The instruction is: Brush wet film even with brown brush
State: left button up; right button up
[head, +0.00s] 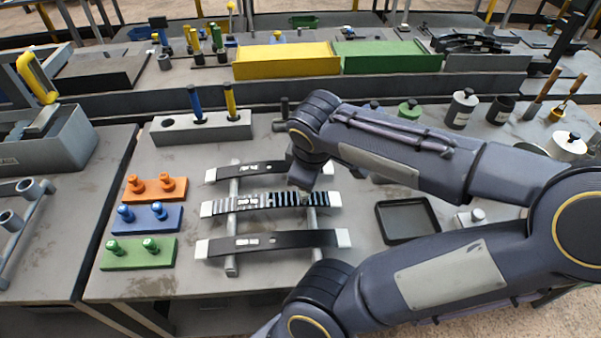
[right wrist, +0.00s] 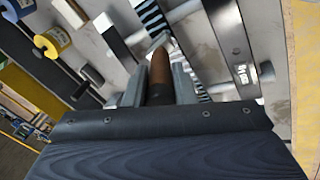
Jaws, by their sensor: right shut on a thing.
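Three curved dark leaf springs with pale ends lie across a grey rack in the head view. The middle spring (head: 250,202) carries uneven light and dark bands; the far spring (head: 240,172) and near spring (head: 275,240) look plain dark. My right gripper (head: 303,184) is over the right half of the middle spring. In the right wrist view, the right gripper (right wrist: 160,78) is shut on the brown brush (right wrist: 159,70), whose pale tip points at the banded spring (right wrist: 152,20). Whether the tip touches it I cannot tell. My left gripper is out of view.
Orange (head: 155,188), blue (head: 150,217) and green (head: 138,252) peg blocks stand left of the rack. A black tray (head: 407,220) lies to the right. A grey holder (head: 200,129) with blue and yellow handles stands behind. Jars and a white pot (head: 567,147) are at back right.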

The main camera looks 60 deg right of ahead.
jog(key=shift+s+d+f, duration=0.2)
jog(key=shift+s+d, duration=0.5)
jog(key=shift+s, duration=0.15)
jog(key=shift+s+d+f, duration=0.15)
jog(key=shift+s+d, duration=0.5)
jog(key=shift+s, duration=0.15)
grip_shut()
jog(key=shift+s+d+b, duration=0.65)
jog(key=shift+s+d, duration=0.7)
jog(key=shift+s, duration=0.15)
jog(key=shift+w+a+r, duration=0.2)
jog(key=shift+w+a, duration=1.2)
jog(key=shift+w, duration=0.25)
jog(key=shift+w+a+r, duration=0.15)
jog(key=shift+w+a, duration=1.25)
jog(key=shift+w, duration=0.25)
jog(key=w+a+f+b, duration=0.1)
jog(key=w+a+b, duration=0.1)
jog(key=w+a, duration=1.3)
jog(key=w, duration=0.3)
jog(key=shift+w+a+f+b, duration=0.2)
jog(key=shift+a+f+b, duration=0.1)
jog(key=shift+a+b, duration=0.1)
notch_tip(320, 180, up, 6)
jog(key=p, duration=0.5)
